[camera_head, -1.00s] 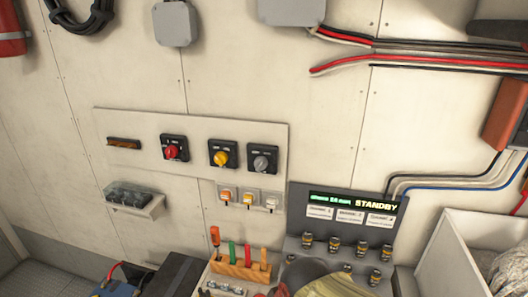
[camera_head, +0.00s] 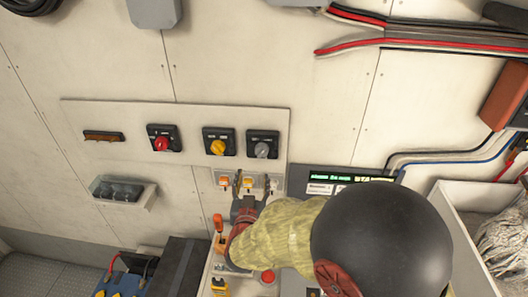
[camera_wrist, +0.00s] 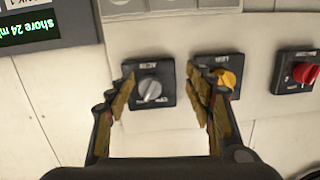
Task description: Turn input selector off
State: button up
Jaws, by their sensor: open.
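Three rotary switches sit on a pale wall panel (camera_head: 90,115). They have a red knob (camera_head: 161,143), a yellow knob (camera_head: 217,147) and a grey knob (camera_head: 262,149), each on a black square plate. The labels are too small to read surely in the head view. My gripper (camera_head: 251,188) is open and empty, just below the grey switch. In the wrist view, which is upside down, the grey knob (camera_wrist: 150,89) lies between the spread fingers of my gripper (camera_wrist: 160,75), apart from both. The yellow knob (camera_wrist: 226,79) is partly behind one finger.
A row of small covered switches (camera_head: 225,180) sits below the panel, partly hidden by my gripper. A clear-covered box (camera_head: 120,190) is at left. A white bin (camera_head: 455,215) stands at right.

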aim_at(261, 155)
jog(key=shift+t+h, duration=0.5)
jog(key=shift+t, duration=0.1)
jog(key=w+d+r, duration=0.1)
jog(key=w, duration=0.1)
jog(key=w+d+r, duration=0.1)
jog(key=w, duration=0.2)
jog(key=w+d+r+p, duration=0.1)
jog(key=w, duration=0.1)
jog(key=shift+w+d+r, duration=0.15)
jog(key=shift+w+r, duration=0.1)
jog(key=c, duration=0.4)
jog(key=c, duration=0.7)
jog(key=shift+c, duration=0.3)
